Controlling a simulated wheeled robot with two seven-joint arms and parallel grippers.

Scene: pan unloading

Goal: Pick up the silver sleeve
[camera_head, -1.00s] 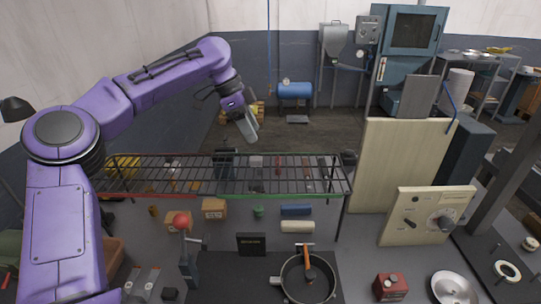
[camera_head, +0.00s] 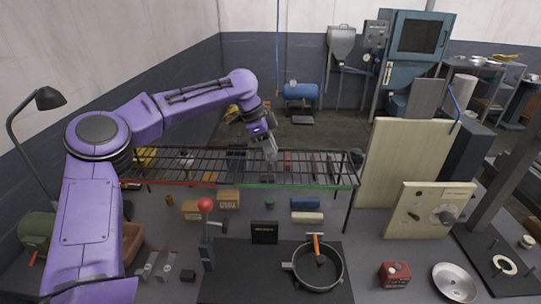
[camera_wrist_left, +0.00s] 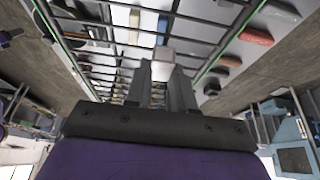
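A pale, light-grey piece (camera_wrist_left: 162,63), apparently the silver sleeve, shows at the fingertips, in line with the gap. I cannot tell whether the fingers touch it. In the head view the gripper hides that spot. My right gripper is not in view.
Several small parts lie on the rack around the gripper, including a red one (camera_head: 287,160). Below are a black pan (camera_head: 300,281), cardboard boxes (camera_head: 229,199), a red-knobbed lever (camera_head: 206,205) and a red box (camera_head: 395,274). A pale board (camera_head: 409,175) stands right of the rack.

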